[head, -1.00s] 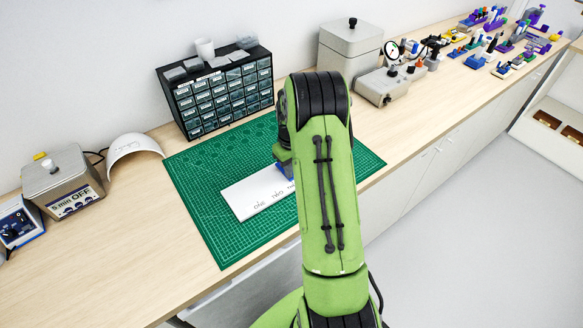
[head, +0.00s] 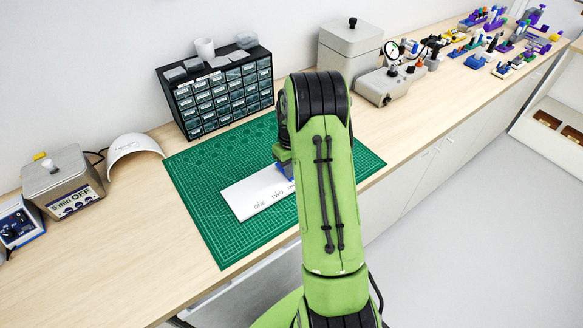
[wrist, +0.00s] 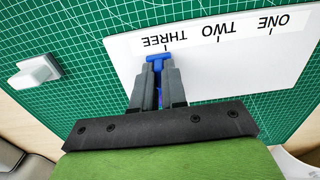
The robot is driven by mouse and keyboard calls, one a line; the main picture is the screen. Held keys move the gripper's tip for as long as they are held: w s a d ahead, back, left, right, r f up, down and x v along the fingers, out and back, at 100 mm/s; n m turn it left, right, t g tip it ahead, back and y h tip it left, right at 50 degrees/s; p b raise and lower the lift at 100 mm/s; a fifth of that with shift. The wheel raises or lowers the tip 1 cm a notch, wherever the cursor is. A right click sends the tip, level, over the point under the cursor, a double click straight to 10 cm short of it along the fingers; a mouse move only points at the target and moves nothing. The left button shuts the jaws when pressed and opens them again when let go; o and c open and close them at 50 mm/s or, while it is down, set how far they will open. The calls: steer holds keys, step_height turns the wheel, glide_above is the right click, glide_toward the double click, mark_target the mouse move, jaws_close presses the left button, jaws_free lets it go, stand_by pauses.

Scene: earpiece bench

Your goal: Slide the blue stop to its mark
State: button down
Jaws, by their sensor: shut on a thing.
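The blue stop (wrist: 158,58) sits on the white board (wrist: 275,75), beside the word THREE and close to that word's tick. The label strip on the board reads ONE, TWO, THREE, each with a tick. My gripper (wrist: 157,70) is shut on the stop, its grey fingers on either side of it. In the head view the white board (head: 245,198) lies on the green mat, and my arm hides its right end. A bit of blue shows there beside my arm, and the fingertips are hidden.
The green cutting mat (head: 215,240) lies under the board. A small pale block (wrist: 36,72) lies on the mat, left of my fingers in the wrist view. A drawer cabinet (head: 180,113) stands behind the mat. A grey lidded box (head: 347,48) stands further right.

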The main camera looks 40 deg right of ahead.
steer(key=a, duration=0.4)
steer(key=a+b, duration=0.1)
steer(key=a, duration=0.4)
steer(key=a+b, duration=0.1)
steer(key=a, duration=0.3)
steer(key=shift+w+a, duration=0.2)
steer(key=shift+w, duration=0.2)
steer(key=c, duration=1.2)
jaws_free()
steer(key=shift+o, duration=0.2)
step_height(320, 180, up, 16)
steer(key=p, duration=0.2)
steer(key=shift+f, duration=0.15)
